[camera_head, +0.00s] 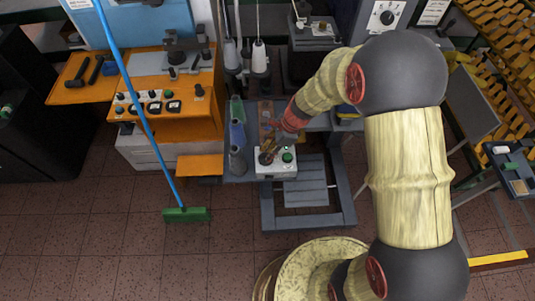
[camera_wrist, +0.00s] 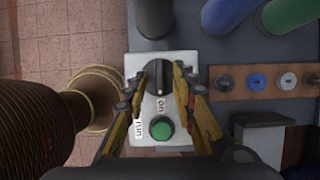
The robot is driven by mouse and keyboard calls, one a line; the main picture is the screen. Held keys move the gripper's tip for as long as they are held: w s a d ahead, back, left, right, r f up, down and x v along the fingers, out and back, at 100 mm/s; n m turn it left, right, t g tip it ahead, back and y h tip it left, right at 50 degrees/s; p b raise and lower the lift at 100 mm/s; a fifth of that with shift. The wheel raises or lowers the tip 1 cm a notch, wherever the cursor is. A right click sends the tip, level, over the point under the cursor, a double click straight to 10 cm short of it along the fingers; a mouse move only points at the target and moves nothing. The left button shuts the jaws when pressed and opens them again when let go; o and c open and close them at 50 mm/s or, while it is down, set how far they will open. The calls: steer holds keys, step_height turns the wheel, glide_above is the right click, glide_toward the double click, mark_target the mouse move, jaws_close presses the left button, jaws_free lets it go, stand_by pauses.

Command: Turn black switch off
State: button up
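The black switch (camera_wrist: 158,77) is a round rotary knob on a white control box (camera_wrist: 136,65). A pale pointer line on the knob points toward the word "on", which reads upside down in the wrist view. My gripper (camera_wrist: 160,80) is open, with one yellow-and-black finger on each side of the knob. I cannot tell whether the fingers touch it. A green button (camera_wrist: 161,129) sits on the same box, beside the label "run". In the head view the white box (camera_head: 262,176) stands on a grey bench and my gripper (camera_head: 267,152) hides the black switch.
Blue and green cylinders (camera_wrist: 228,12) stand close to the box. A brown strip with several round knobs (camera_wrist: 257,82) lies to the right in the wrist view. An orange machine (camera_head: 205,120) with its own controls and a green broom (camera_head: 186,214) are left in the head view.

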steer(key=shift+a+f, duration=0.15)
steer(key=shift+f, duration=0.25)
steer(key=shift+c, duration=0.3)
jaws_close()
